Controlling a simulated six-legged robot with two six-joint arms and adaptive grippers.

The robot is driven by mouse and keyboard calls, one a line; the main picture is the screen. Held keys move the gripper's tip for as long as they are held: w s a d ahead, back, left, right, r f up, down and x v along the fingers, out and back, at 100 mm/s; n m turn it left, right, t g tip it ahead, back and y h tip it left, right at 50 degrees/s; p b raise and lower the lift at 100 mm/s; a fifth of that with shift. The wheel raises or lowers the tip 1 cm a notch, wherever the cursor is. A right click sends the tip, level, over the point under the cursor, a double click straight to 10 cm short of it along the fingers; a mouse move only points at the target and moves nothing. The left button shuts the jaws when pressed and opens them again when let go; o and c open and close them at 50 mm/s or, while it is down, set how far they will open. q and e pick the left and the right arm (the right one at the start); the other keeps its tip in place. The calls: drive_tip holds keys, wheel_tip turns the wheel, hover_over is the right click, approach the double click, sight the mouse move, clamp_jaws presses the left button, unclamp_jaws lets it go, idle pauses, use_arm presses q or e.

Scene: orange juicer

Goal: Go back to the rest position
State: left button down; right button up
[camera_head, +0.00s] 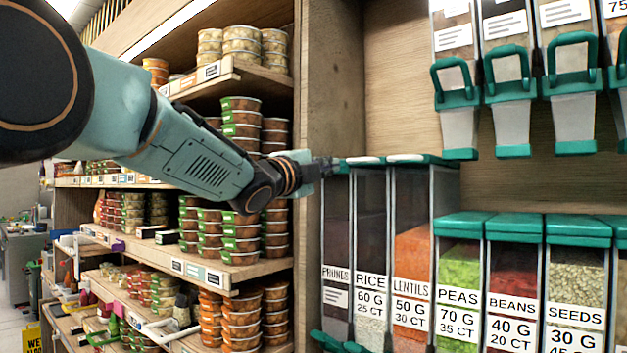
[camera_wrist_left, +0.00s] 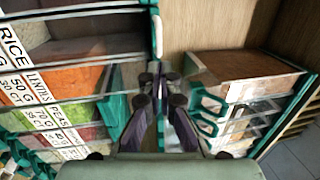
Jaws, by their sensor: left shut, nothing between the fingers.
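My left gripper (camera_head: 326,166) is at the end of the arm that comes in from the left in the head view. It is near the tops of the prunes and rice bins; I cannot tell whether it touches them. In the left wrist view the left gripper's fingers (camera_wrist_left: 163,82) are shut with nothing between them. My right gripper is in neither view.
A row of clear bins with green lids stands ahead, among them rice (camera_head: 370,240), lentils (camera_head: 412,250) and peas (camera_head: 459,270). Green-handled dispensers (camera_head: 512,100) hang above. Shelves of stacked tubs (camera_head: 240,235) stand at the left. Floor (camera_wrist_left: 295,160) shows in the wrist view.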

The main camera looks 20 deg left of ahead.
use_arm(q)
drive_tip(key=shift+b+v, duration=0.6)
drive_tip(key=shift+v, duration=1.4)
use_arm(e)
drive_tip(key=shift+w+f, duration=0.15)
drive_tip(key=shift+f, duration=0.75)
use_arm(q)
drive_tip(key=shift+s, duration=0.1)
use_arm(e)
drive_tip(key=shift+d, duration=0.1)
